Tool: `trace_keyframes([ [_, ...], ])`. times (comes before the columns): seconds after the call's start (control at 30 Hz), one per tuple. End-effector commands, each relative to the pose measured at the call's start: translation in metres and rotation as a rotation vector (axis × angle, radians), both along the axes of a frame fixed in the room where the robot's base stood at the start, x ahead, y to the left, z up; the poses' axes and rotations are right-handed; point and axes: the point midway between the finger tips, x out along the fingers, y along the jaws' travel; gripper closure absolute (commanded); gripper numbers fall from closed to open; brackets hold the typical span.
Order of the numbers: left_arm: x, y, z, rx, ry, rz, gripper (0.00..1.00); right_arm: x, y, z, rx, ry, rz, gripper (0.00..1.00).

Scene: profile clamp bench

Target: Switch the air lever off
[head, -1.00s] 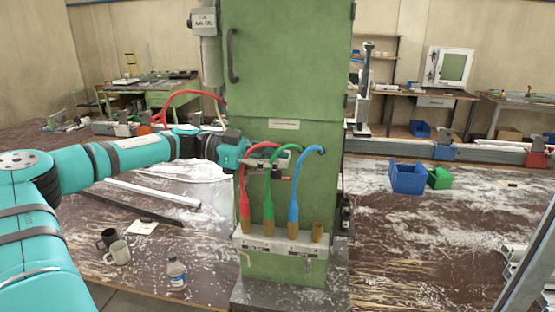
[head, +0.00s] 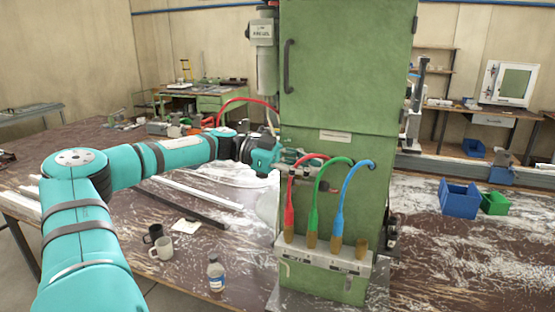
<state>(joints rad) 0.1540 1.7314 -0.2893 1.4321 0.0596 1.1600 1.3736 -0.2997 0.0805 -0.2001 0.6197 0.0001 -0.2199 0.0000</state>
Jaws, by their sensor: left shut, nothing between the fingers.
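The air lever is not clearly made out. A small dark and reddish fitting (head: 333,187) shows behind the hoses on the front of the green cabinet (head: 345,85), and it may be part of the lever. My left gripper (head: 308,159) is shut and empty. It is at the cabinet's front, just above the tops of the red hose (head: 290,210) and the green hose (head: 313,212). I cannot tell whether it touches anything. The gripper and hoses hide part of the panel there. My right gripper is not in view.
A blue hose (head: 339,210) stands beside the others on a grey manifold (head: 322,254). Mugs (head: 162,248) and a bottle (head: 216,274) stand on the bench at lower left. Blue (head: 459,199) and green bins (head: 495,203) sit at right. Bench right of the cabinet is largely clear.

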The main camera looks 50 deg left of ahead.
Motion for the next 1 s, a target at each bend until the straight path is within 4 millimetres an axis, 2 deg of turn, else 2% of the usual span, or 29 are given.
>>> trace_keyframes([
  [0.2, -0.024, 0.039, 0.008, 0.002, -0.001, 0.006, 1.00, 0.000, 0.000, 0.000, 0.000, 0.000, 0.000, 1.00],
  [0.4, -0.040, 0.062, 0.011, 0.000, -0.001, 0.003, 1.00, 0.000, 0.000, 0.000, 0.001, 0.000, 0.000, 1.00],
  [0.6, -0.045, 0.069, 0.012, 0.000, 0.000, 0.001, 1.00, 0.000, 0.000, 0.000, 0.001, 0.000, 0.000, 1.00],
  [1.0, -0.045, 0.068, 0.012, 0.000, 0.000, 0.001, 1.00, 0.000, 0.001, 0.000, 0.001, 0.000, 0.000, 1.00],
])
